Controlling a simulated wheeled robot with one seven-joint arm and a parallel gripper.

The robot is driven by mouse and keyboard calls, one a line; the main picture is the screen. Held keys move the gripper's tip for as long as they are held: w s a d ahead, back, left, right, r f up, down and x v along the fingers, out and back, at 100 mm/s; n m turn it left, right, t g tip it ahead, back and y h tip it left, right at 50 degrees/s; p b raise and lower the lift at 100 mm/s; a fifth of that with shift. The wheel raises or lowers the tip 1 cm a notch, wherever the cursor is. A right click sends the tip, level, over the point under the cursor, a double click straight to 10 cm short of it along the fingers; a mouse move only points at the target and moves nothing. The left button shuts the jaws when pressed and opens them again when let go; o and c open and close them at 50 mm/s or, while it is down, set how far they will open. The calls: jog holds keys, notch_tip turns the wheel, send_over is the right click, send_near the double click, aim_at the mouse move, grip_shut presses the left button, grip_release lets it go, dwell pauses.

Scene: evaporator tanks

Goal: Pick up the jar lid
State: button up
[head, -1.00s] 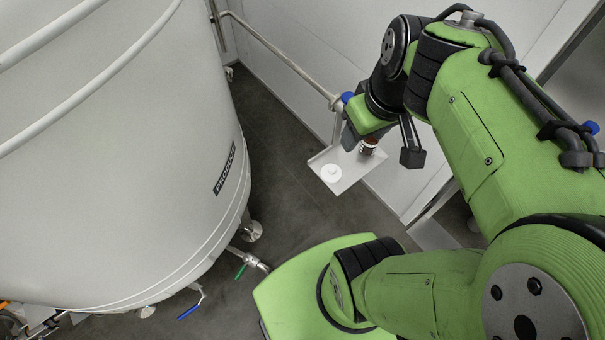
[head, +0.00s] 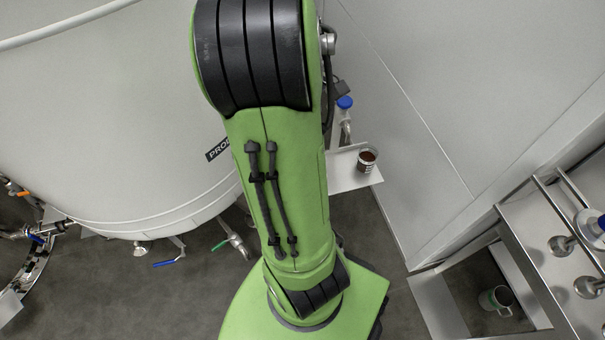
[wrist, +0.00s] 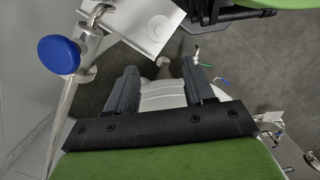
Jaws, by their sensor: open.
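The jar lid (wrist: 160,28) is a pale round disc lying flat on the white tray (wrist: 128,14) at the top of the wrist view. My gripper (wrist: 159,68) is open and empty, its two dark fingers well apart, with the lid beyond the fingertips and not between them. In the head view my arm covers the lid and the gripper. The right part of the tray (head: 345,184) shows beside my arm, with an open jar (head: 366,161) of dark red-brown contents on it.
A large pale tank (head: 110,130) stands on the left. A blue knob (head: 345,102) is on a pipe behind the tray; a blue knob is also close at left in the wrist view (wrist: 59,55). A mug (head: 496,300) stands low on the right. A wall closes the back.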

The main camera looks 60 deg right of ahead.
jog(key=f+b, duration=0.1)
jog(key=f, duration=0.2)
jog(key=s+f+b, duration=0.1)
jog(key=f+b, duration=0.1)
jog(key=f, duration=0.2)
jog(key=f+b, duration=0.1)
jog(key=f, duration=0.2)
jog(key=shift+s+f+b, duration=0.3)
jog(key=shift+f, duration=0.1)
jog(key=f+b, duration=0.1)
jog(key=f, duration=0.1)
jog(key=s+f+b, duration=0.1)
jog(key=f, duration=0.2)
jog(key=shift+s+b, duration=0.1)
jog(key=shift+b, duration=0.25)
jog(key=shift+r, duration=0.1)
grip_shut()
